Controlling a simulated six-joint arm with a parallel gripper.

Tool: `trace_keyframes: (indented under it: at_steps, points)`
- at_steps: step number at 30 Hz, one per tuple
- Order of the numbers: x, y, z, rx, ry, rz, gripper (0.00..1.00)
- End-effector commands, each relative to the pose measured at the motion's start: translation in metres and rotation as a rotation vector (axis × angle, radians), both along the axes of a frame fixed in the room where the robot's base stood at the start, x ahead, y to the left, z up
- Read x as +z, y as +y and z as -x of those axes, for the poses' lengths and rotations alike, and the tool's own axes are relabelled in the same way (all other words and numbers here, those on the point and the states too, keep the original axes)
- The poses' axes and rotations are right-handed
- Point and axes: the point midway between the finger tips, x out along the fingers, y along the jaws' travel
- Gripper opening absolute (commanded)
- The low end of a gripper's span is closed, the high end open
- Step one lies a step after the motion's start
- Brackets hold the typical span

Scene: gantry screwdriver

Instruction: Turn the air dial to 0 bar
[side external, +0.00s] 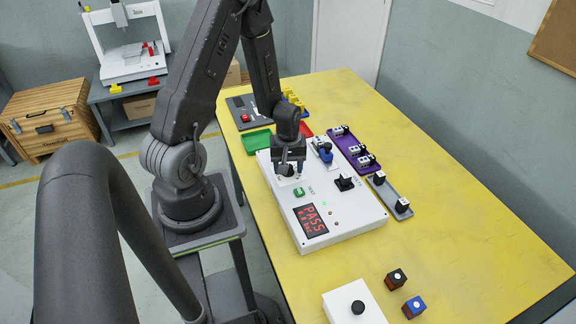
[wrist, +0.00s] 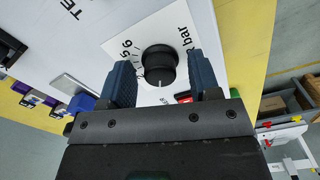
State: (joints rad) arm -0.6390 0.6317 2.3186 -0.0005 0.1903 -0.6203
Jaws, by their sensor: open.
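The air dial (wrist: 160,62) is a round black knob on a white square scale plate; the digits 5 and 6 and the word "bar" show beside it in the wrist view. The rest of its scale is hidden or too small to read, so I cannot tell its setting. My gripper (wrist: 164,82) is open, with one blue-grey finger on each side of the dial and visible gaps to it. In the side external view my gripper (side external: 289,167) is pointed down over the far left part of the white test panel (side external: 345,222), mostly covering the dial.
The panel carries a green button (side external: 299,191), a black switch (side external: 344,183) and a red display (side external: 311,220) reading PASS. A purple tray (side external: 352,147) and a grey tray (side external: 390,196) with small parts lie right of it. The yellow table (side external: 460,220) is clear at right.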

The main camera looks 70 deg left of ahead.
Motion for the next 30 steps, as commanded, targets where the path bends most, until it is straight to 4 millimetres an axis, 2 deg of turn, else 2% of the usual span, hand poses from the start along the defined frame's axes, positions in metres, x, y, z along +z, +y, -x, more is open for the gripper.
trace_keyframes:
  at_steps: [5, 10, 24, 30]
  points:
    - [0.001, 0.000, 0.000, -0.001, 0.000, 0.000, 0.57]
    - [0.015, 0.001, -0.001, -0.001, -0.003, -0.002, 0.57]
    - [0.106, 0.001, -0.001, -0.001, -0.005, -0.004, 0.57]
    - [0.131, 0.000, 0.000, 0.000, -0.003, -0.001, 0.57]
